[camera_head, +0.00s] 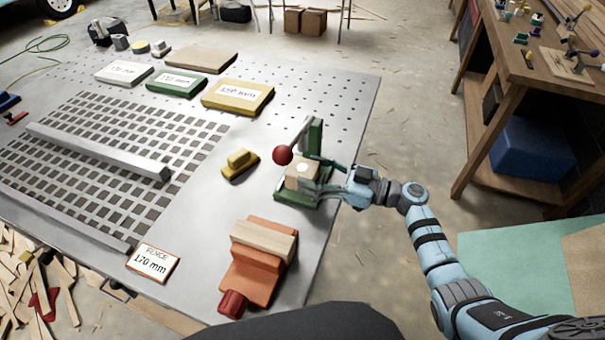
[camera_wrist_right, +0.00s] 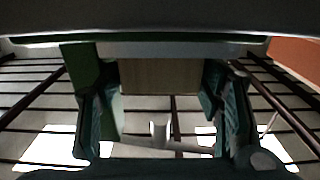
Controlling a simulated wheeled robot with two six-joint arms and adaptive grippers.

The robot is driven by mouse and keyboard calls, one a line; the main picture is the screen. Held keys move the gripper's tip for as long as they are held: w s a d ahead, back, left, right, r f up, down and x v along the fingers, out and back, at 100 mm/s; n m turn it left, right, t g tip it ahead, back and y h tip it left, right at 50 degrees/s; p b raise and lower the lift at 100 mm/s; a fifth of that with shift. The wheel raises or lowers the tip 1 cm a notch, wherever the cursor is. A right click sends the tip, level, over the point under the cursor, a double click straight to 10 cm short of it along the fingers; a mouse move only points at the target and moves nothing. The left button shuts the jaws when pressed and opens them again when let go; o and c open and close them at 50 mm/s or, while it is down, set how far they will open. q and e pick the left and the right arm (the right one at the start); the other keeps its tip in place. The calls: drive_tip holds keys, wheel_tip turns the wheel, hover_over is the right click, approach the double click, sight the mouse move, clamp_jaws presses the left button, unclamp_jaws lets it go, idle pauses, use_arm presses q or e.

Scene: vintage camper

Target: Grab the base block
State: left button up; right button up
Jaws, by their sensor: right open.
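A small light wooden block (camera_head: 298,178), which looks like the base block, sits in a green press (camera_head: 315,138) with a red ball on its lever, near the table's right edge. My right gripper (camera_head: 327,180) reaches it from the right, at block height. In the right wrist view, the gripper's two fingers (camera_wrist_right: 163,112) stand apart. My left gripper is not in view.
An orange vise (camera_head: 257,262) holding a pale wooden piece stands in front of the press. A yellow block (camera_head: 239,164) lies to the left. White, green and yellow labelled blocks lie behind. A wooden workbench (camera_head: 545,75) stands at right, with open floor between.

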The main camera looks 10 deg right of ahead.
drive_tip(key=c, duration=0.9)
drive_tip(key=shift+o, duration=0.2)
drive_tip(key=shift+r, duration=0.1)
